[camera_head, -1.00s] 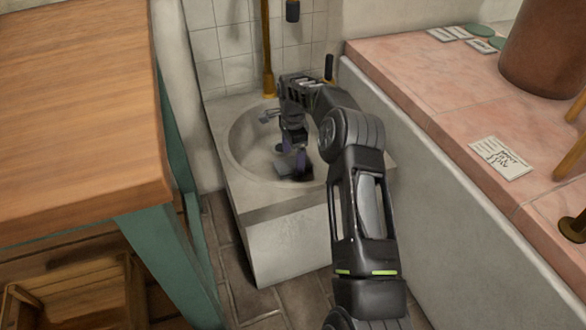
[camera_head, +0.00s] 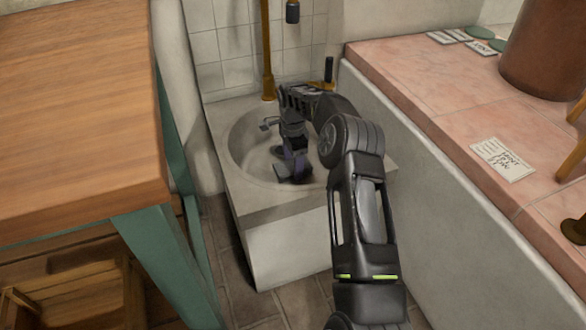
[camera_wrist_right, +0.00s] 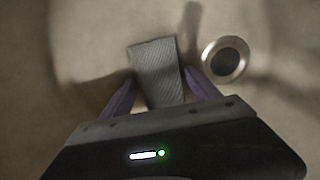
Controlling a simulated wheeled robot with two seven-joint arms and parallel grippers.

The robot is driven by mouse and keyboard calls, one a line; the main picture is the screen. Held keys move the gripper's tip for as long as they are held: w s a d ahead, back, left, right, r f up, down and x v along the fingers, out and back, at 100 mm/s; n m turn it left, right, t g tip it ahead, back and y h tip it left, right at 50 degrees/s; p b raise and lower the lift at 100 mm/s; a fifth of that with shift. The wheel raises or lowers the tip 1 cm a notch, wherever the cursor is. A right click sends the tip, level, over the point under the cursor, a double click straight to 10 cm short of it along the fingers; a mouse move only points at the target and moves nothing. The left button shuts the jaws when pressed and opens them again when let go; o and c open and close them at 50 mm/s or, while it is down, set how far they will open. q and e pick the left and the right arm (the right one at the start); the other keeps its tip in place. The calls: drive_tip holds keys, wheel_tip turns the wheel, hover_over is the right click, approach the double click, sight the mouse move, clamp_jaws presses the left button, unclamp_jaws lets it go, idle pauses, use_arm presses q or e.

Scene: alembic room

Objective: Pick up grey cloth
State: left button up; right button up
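The grey cloth (camera_wrist_right: 155,62) shows in the right wrist view as a small grey strip on the basin floor. It lies between the two purple fingers of my right gripper (camera_wrist_right: 160,78) and reaches beyond their tips. The fingers stand apart, one on each side of the cloth; whether they touch its edges I cannot tell. In the head view my right gripper (camera_head: 293,172) points down into the stone basin (camera_head: 240,150), with the cloth (camera_head: 280,173) at its fingertips, partly hidden. My left gripper is not in view.
A round metal drain (camera_wrist_right: 225,60) lies right of the cloth. The basin rim surrounds my right gripper, with a brass pipe (camera_head: 267,60) behind it. A wooden table (camera_head: 80,110) stands left, and a pink tiled ledge (camera_head: 430,75) with cards runs along the right.

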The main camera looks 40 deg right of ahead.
drive_tip(key=c, duration=1.2)
drive_tip(key=shift+r+p, duration=0.35)
